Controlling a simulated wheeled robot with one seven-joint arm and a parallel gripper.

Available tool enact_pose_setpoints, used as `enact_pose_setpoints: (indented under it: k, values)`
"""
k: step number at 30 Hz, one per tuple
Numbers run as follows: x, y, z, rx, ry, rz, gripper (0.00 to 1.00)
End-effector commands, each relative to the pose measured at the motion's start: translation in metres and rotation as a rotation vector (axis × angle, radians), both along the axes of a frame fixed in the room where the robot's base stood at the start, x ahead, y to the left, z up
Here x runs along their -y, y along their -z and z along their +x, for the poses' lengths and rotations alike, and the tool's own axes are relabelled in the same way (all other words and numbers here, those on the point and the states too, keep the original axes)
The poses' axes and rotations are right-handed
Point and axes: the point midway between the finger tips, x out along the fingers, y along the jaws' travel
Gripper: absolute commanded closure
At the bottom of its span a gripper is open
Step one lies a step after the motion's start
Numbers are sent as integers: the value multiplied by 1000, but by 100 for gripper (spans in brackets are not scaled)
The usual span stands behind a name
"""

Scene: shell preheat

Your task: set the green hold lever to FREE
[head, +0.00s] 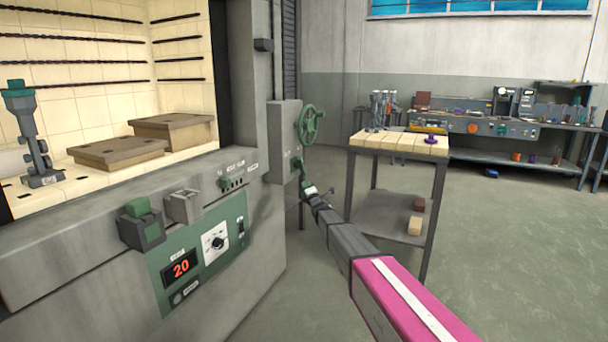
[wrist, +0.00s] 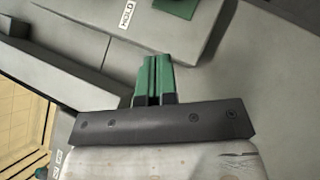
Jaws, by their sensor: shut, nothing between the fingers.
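My gripper (wrist: 153,72) shows in the wrist view as two green fingers side by side, closed with nothing between them. In the head view my gripper (head: 303,172) is at the far end of my arm, close to the grey housing at the furnace's right corner. In the wrist view a label reading HOLD (wrist: 126,14) is on a grey surface beyond the fingertips. A green piece (wrist: 175,6) beside it, cut off by the top edge, may be part of the hold lever. The lever's handle and setting cannot be made out.
A green handwheel (head: 311,124) stands just above my gripper on the housing. The furnace front has a green panel (head: 200,255) with a display reading 20. Open floor lies to the right.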

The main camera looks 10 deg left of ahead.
Motion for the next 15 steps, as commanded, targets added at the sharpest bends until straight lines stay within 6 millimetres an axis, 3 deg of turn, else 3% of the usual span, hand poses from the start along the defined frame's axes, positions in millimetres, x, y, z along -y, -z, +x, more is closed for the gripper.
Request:
enact_pose_setpoints:
  k: [8, 15]
  values:
    - [-12, -9, 22, 0, -1, 1, 100]
    - [-31, -23, 58, 0, 0, 1, 100]
